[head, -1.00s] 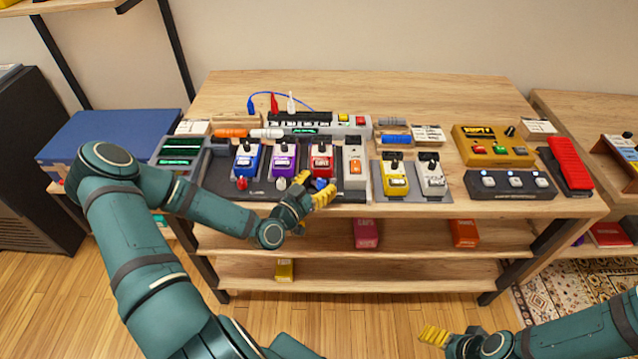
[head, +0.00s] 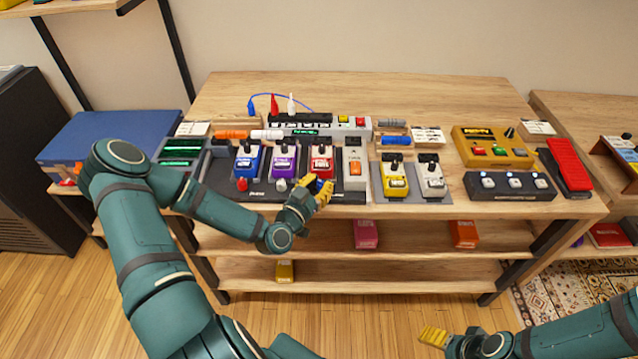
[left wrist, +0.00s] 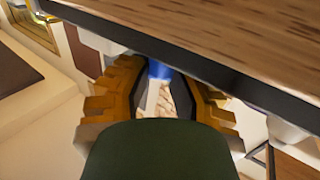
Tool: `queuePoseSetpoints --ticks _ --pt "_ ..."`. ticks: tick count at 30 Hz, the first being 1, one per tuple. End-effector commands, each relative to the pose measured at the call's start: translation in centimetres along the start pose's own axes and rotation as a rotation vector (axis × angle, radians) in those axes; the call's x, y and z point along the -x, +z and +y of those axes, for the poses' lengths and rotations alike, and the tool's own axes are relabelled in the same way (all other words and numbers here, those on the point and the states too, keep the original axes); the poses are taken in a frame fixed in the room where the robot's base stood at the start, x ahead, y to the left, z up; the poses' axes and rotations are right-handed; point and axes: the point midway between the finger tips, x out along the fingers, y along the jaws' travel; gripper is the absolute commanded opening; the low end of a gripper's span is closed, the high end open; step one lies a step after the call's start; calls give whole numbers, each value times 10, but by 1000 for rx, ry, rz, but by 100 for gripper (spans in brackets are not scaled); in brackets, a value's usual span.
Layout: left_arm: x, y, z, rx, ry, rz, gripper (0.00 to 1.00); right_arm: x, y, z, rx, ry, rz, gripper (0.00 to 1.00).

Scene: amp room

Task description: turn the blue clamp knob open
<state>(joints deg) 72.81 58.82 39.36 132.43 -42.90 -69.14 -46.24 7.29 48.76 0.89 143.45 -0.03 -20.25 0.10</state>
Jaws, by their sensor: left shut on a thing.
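The blue clamp knob (left wrist: 159,69) shows between the two yellow fingers of my left gripper (left wrist: 158,88) in the left wrist view, under the dark edge of a wooden top. In the head view my left gripper (head: 316,188) is at the front edge of the pedalboard (head: 258,192), below the red pedal. It is shut on the knob, whose blue (head: 319,184) only partly shows behind the fingers. My right gripper (head: 433,337) is at the lower right, away from the table; its finger gap is unclear.
Blue (head: 247,160), purple (head: 283,158) and red (head: 320,158) pedals stand on the board, with a grey-white unit (head: 355,168) to their right. Yellow and white pedals stand further right. A lower shelf (head: 400,237) lies below the tabletop, holding a pink box (head: 366,234).

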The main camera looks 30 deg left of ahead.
Motion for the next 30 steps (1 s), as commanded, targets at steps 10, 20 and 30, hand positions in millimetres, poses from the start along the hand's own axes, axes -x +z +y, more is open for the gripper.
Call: queuePoseSetpoints --ticks 10,20,30 --pt "-2 -3 6 1 -256 4 0 10 1 -4 -1 0 -5 76" --pt "-3 -3 6 0 -464 7 0 19 2 -7 -1 -1 -9 76" --pt "-3 -3 5 0 -550 9 0 22 2 -8 -2 -1 -12 76"
